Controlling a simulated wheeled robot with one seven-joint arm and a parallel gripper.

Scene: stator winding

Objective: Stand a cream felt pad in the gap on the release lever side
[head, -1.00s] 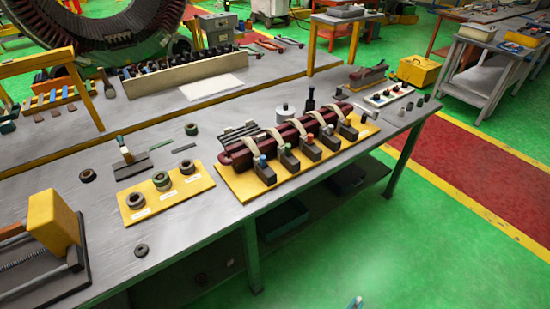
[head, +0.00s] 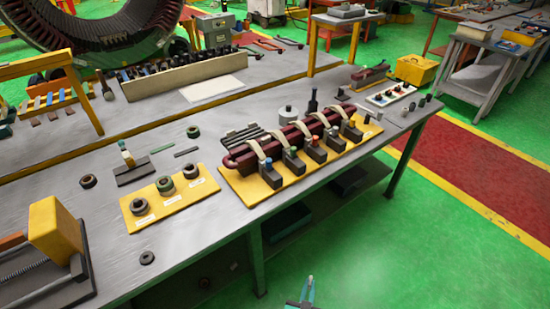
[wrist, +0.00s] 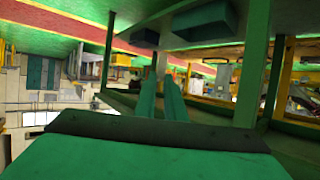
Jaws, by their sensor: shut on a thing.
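My gripper (head: 306,290) is low at the bottom edge of the head view, in front of the bench and over the green floor. Its teal fingers (wrist: 161,100) are close together in the wrist view. A small pale piece (head: 310,279) shows at the fingertips in the head view, too small to tell its shape. A dark red coil (head: 290,138) lies on a yellow board (head: 232,183), crossed by cream straps and fronted by several dark blocks with coloured tops. I cannot make out the release lever or the gap beside it.
A yellow board with three rings (head: 164,190) lies left of the coil. A white tray of small parts (head: 390,95) is at the bench's right end. A yellow vise-like block (head: 55,228) stands at the left. The bench's front edge lies between my gripper and the coil.

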